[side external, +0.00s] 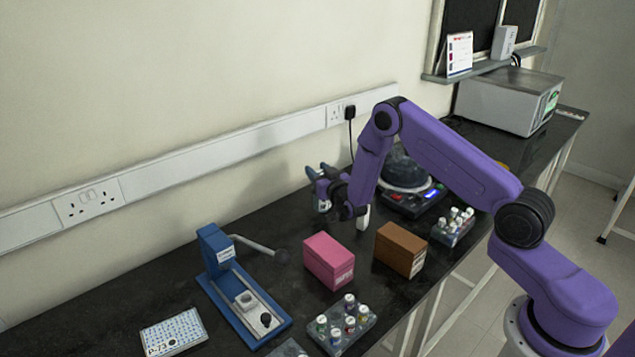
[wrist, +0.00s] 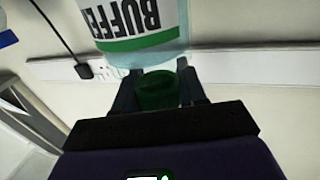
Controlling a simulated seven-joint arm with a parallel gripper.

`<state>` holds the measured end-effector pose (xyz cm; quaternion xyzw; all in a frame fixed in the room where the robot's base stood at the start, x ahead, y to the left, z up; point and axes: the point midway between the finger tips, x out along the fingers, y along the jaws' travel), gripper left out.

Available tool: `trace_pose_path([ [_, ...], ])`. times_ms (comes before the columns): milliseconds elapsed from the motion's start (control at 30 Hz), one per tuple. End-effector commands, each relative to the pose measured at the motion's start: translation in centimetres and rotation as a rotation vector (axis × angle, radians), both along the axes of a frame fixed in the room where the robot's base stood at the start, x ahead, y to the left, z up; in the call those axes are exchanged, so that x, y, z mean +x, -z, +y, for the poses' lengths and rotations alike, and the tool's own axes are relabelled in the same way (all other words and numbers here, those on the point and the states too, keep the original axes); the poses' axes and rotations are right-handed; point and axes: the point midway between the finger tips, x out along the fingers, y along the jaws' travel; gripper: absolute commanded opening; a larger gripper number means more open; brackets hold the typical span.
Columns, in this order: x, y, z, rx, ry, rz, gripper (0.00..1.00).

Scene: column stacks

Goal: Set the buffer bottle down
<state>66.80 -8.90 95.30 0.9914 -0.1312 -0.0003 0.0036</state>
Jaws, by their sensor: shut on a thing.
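The buffer bottle (wrist: 145,28) is clear and pale, with a white label reading BUFFER, a green stripe and a green cap (wrist: 158,90). The wrist picture is upside down, so the bottle hangs roughly upright with its cap on top. My gripper (wrist: 160,92) is shut on the cap, one finger on each side.
A pink box (side external: 328,262) and a brown box (side external: 400,249) stand in front. A blue press (side external: 235,285) with a lever is left. A round-topped device (side external: 405,175) and a vial rack (side external: 453,226) are right. Another vial rack (side external: 340,325) is at the front edge.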

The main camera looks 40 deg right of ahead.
Motion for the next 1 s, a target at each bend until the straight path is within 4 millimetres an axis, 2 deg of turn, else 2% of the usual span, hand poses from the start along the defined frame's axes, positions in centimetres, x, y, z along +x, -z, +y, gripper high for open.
trace_pose_path([
  [100, 0.6, 0.7, -0.1, -0.001, 0.001, -0.002, 0.00],
  [333, 0.5, 3.3, -0.1, 0.000, 0.000, -0.001, 0.00],
  [800, 0.5, 3.9, -0.1, 0.000, 0.000, -0.003, 0.00],
  [833, 0.5, 3.9, -0.1, 0.000, 0.000, -0.001, 0.50],
  [900, 0.5, 3.9, -0.1, 0.000, 0.000, -0.001, 0.66],
  [1000, 0.5, 3.9, -0.1, 0.000, 0.000, 0.000, 0.66],
])
